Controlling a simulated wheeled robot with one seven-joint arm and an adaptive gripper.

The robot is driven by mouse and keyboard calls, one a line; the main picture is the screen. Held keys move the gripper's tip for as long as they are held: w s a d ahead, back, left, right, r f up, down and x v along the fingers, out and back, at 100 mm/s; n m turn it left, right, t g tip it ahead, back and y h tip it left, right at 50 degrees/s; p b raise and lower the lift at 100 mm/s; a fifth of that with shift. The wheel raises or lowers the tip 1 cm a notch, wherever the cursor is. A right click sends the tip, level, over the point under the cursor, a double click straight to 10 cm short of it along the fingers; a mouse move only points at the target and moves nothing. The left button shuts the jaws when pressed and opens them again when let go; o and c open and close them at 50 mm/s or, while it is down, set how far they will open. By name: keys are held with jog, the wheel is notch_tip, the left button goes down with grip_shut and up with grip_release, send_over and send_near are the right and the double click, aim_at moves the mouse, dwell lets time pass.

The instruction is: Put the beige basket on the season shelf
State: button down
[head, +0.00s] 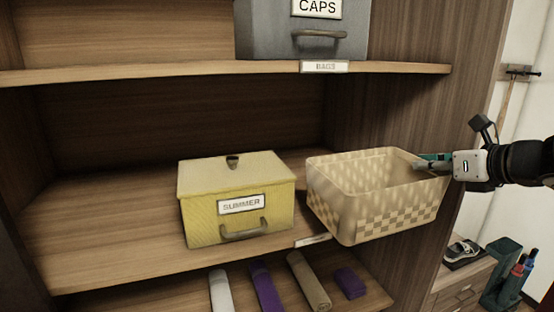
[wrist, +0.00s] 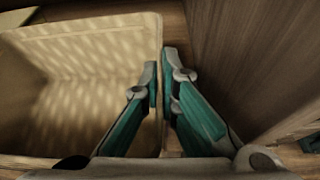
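The beige basket (head: 374,198) is at the right end of the middle shelf board (head: 110,240), right of a yellow box. Its front lower corner reaches the board's front edge; I cannot tell whether it rests on the board or hangs just above it. My gripper (head: 430,163) is at the basket's right rim. In the wrist view, the teal fingers (wrist: 162,88) stand on both sides of the basket's wall (wrist: 70,85) and are closed on it. The middle board's label (head: 312,240) is partly hidden and unreadable, so the name "season" does not show.
The yellow box (head: 236,198) labelled SUMMER stands left of the basket. A grey CAPS box (head: 302,38) stands on the upper board (head: 200,72), labelled BAGS. Rolled items (head: 308,280) lie below. The shelf's side wall (head: 385,110) is close behind the basket. Free board lies left of the yellow box.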

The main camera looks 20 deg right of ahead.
jog(key=shift+w+r+p+x, duration=0.1)
jog(key=shift+r+p+x, duration=0.15)
jog(key=shift+x, duration=2)
jog(key=shift+w+r+p+x, duration=0.1)
jog(key=shift+r+p+x, duration=0.15)
jog(key=shift+x, duration=2)
jog(key=shift+w+r+p+x, duration=0.1)
jog(key=shift+r+p+x, duration=0.15)
jog(key=shift+x, duration=2)
jog(key=shift+f, duration=0.15)
jog(key=c, duration=1.8)
grip_release()
jog(key=shift+c, duration=0.2)
jog(key=shift+o, duration=0.2)
